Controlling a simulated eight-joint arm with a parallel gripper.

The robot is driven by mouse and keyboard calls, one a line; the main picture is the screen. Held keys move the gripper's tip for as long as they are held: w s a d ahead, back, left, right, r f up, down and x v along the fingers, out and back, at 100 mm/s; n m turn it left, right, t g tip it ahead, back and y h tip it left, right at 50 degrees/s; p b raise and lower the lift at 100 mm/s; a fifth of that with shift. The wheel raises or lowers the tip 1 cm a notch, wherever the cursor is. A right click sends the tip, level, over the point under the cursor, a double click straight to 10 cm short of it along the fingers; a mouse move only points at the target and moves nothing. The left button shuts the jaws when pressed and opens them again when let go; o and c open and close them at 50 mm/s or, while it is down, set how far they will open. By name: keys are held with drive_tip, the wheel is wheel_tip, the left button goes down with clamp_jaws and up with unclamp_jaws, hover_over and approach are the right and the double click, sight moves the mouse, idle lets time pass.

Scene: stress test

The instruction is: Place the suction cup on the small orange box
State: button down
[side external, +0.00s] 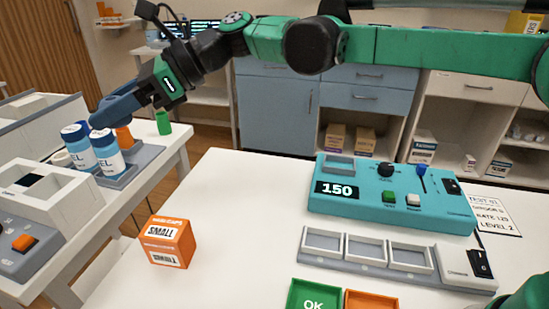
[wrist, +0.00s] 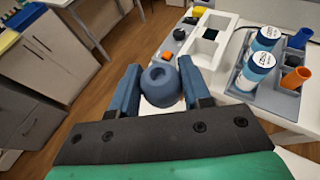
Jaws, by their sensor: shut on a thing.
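The small orange box (side external: 168,244), labelled SMALL, stands on the near left part of the white table. My gripper (side external: 102,117) is at the upper left in the side view, away from the box and above the side bench by the blue-and-white bottles. In the wrist view, my gripper (wrist: 160,88) is shut on a rounded dark blue piece with a hole in its end, which looks like the suction cup (wrist: 160,84). In the side view I cannot clearly tell the cup from the blue fingers.
Blue-and-white bottles (side external: 106,152) stand in a grey rack on the left bench (side external: 143,165); an orange cup (wrist: 297,77) is beside them. A teal control panel (side external: 440,207) and a grey tray (side external: 375,265) occupy the table's right side. The table between box and panel is clear.

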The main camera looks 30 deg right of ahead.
sight(164, 228)
drive_tip(key=shift+w+d, duration=0.3)
drive_tip(key=shift+d, duration=0.1)
wheel_tip(164, 228, down, 19)
drive_tip(key=shift+f, duration=0.15)
drive_tip(key=shift+c, duration=2)
unclamp_jaws()
drive_tip(key=shift+f, duration=0.1)
